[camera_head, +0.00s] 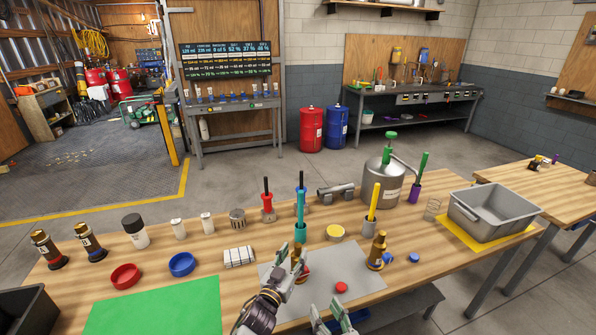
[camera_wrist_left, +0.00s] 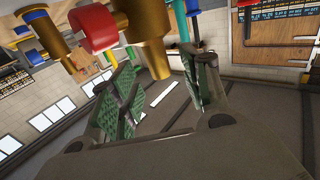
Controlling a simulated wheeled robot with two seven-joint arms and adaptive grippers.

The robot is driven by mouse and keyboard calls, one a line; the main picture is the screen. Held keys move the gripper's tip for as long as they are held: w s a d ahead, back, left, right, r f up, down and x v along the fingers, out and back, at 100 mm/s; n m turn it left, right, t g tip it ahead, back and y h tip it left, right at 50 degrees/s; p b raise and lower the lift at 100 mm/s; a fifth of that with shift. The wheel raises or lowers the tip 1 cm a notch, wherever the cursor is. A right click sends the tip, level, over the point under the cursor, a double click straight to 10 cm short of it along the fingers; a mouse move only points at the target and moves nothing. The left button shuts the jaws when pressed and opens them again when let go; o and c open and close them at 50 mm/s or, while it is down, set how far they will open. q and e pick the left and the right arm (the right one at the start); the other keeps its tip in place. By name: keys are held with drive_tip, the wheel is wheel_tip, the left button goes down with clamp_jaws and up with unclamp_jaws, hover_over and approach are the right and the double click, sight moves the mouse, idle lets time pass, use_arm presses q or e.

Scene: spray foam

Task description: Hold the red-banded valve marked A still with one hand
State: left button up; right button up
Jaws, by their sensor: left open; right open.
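The red-banded brass valve (camera_head: 304,272) stands on the grey mat (camera_head: 345,278), partly hidden behind my left gripper (camera_head: 289,262). In the left wrist view its red band (camera_wrist_left: 97,28) and brass body (camera_wrist_left: 147,28) show at the top, just past the fingertips. My left gripper, also in the left wrist view (camera_wrist_left: 160,75), is open, its green-padded fingers spread with nothing clamped. The valve's brass lower part shows in the gap between the fingers; contact is not clear. No letter A is readable. My right gripper (camera_head: 331,315) is open and empty near the table's front edge.
A second brass valve (camera_head: 378,250) with blue parts stands right of the mat's middle. A red cap (camera_head: 341,287) lies on the mat. A teal tube (camera_head: 300,212) and a grey cup with a yellow stick (camera_head: 372,203) stand behind. The green mat (camera_head: 155,305) is clear.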

use_arm(q)
drive_tip(key=v, duration=0.8)
idle(0.4)
